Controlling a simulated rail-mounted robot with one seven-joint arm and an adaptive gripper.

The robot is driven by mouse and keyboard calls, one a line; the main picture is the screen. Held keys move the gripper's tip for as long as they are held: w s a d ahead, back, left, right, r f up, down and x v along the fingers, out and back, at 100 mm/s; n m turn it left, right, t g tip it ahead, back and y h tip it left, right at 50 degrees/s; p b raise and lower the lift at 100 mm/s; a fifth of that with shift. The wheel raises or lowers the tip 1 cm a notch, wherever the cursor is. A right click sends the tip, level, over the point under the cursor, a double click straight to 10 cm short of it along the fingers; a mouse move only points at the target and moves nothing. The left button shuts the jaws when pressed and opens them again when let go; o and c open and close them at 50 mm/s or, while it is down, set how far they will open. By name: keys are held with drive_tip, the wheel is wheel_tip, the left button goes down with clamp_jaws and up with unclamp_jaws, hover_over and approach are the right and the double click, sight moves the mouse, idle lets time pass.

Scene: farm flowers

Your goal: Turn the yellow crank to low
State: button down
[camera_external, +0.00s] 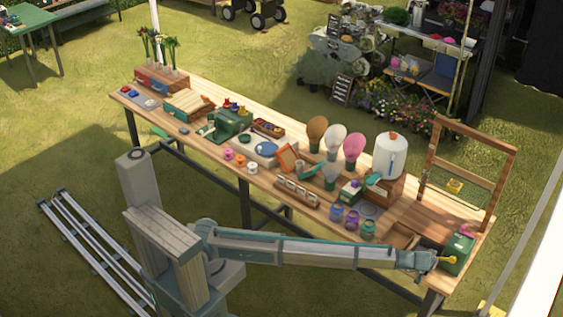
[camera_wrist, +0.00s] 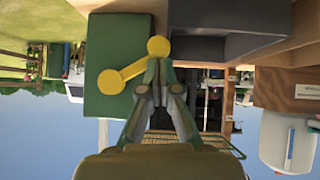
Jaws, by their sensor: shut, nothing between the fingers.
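The yellow crank (camera_wrist: 130,71) is on the face of a green box (camera_wrist: 105,45) in the wrist view. One round end lies by my fingertips and the arm slants to the other round end at the lower left of the picture. In the external view the crank (camera_external: 446,260) shows small at the right end of the table, beside the green box (camera_external: 461,251). My gripper (camera_wrist: 157,66) is shut and empty, its tips at or very near the crank's round end. I cannot tell whether they touch. No low marking is readable.
The long wooden table (camera_external: 410,213) carries jars, a white dispenser (camera_external: 390,155) and brush-like heads left of the green box. A wooden frame (camera_external: 470,165) stands behind the box. A dark grey tray (camera_wrist: 225,30) is beside the box in the wrist view.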

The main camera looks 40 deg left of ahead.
drive_tip(key=shift+f+b, duration=0.15)
drive_tip(key=shift+b, duration=0.15)
drive_tip(key=shift+h+b, duration=0.3)
drive_tip(key=shift+b, duration=0.25)
drive_tip(key=shift+f+b, duration=0.25)
drive_tip(key=shift+b, duration=0.3)
wheel_tip(320, 180, down, 2)
drive_tip(key=n+h+b, duration=0.1)
drive_tip(key=b, duration=0.5)
drive_tip(key=shift+h, duration=0.4)
drive_tip(key=b, duration=0.2)
drive_tip(key=f+n+h+b, duration=0.1)
drive_tip(key=b, duration=0.2)
drive_tip(key=shift+d+n+h, duration=0.3)
drive_tip(key=shift+d, duration=0.05)
drive_tip(key=shift+d+h+b, duration=0.15)
drive_tip(key=shift+h+b, duration=0.25)
drive_tip(key=shift+b, duration=0.65)
drive_tip(key=shift+n, duration=0.3)
drive_tip(key=shift+r, duration=0.15)
